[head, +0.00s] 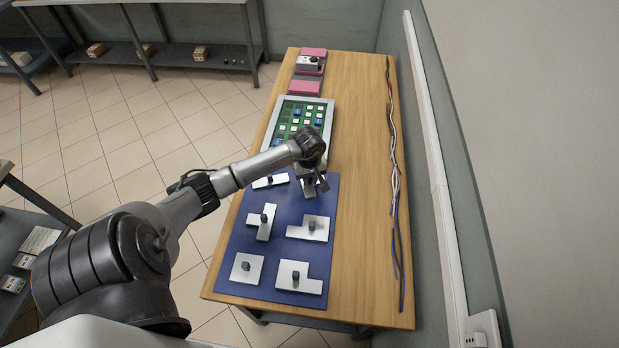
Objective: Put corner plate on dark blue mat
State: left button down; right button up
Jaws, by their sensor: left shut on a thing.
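My left gripper (316,190) is over the far right part of the dark blue mat (272,236). It is shut on a pale plate, probably the corner plate, which the gripper mostly hides; its outline and whether it touches the mat cannot be told. Several pale metal plates with dark knobs lie on the mat: a bar (262,184) at the far left, a T-shaped plate (251,219), a stepped plate (318,224) at the right, a square plate (238,275) at the near left and a notched plate (312,286) at the near right. My right gripper is not in view.
A green board (290,133) in a grey tray (329,127) stands beyond the mat. Pink blocks (304,88) and a small device (308,65) are at the table's far end. Cables (395,170) run along the right edge. The wooden table (358,210) is bare between mat and cables.

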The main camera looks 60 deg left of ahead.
pick_arm(q)
jog(key=shift+f, duration=0.1)
jog(key=c, duration=1.1)
grip_release()
jog(key=shift+o, duration=0.2)
